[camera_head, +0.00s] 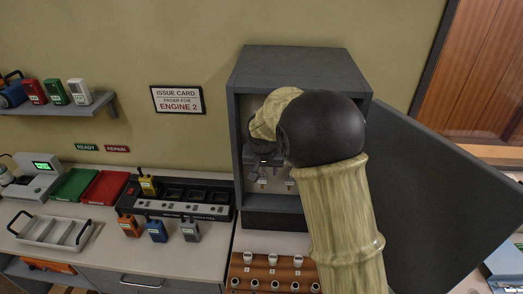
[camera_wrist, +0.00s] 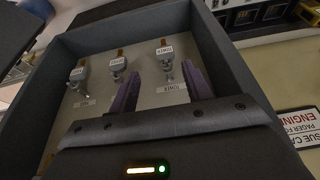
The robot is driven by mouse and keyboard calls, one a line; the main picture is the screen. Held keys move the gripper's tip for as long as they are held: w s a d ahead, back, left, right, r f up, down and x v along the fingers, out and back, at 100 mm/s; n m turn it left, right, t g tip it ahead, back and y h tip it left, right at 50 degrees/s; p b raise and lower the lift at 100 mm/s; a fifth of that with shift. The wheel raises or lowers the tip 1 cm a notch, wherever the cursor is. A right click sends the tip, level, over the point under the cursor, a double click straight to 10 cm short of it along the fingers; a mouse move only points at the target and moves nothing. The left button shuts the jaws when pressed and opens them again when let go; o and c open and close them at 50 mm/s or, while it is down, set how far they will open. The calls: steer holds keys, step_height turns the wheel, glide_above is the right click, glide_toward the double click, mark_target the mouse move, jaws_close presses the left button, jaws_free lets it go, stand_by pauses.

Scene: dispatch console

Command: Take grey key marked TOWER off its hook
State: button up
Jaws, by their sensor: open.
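The grey key marked TOWER (camera_wrist: 166,51) hangs on its hook against the pale back panel of the open grey key cabinet (camera_head: 236,150). A TOWER label (camera_wrist: 172,86) is on the panel by it. My gripper (camera_wrist: 162,72) is open, with its two purple fingers on either side of the key's lower part. I cannot tell whether either finger touches it. In the head view my arm covers most of the cabinet's inside and hides the TOWER key. My gripper (camera_head: 266,158) shows there only in part.
Two more grey keys hang beside it, a middle one (camera_wrist: 117,64) and an outer one (camera_wrist: 78,72). The cabinet door (camera_head: 435,190) stands open to the right. A radio charger (camera_head: 180,197) and a brown rack (camera_head: 272,272) are on the counter below.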

mark_target(262, 176)
steer(key=shift+w+a+r, duration=0.25)
steer(key=shift+w+a, duration=0.05)
steer(key=shift+a, duration=0.1)
steer(key=shift+f, duration=0.1)
steer(key=shift+b+x, duration=2.25)
steer(key=shift+x, duration=2.2)
steer(key=c, duration=0.9)
steer(key=shift+o, duration=0.2)
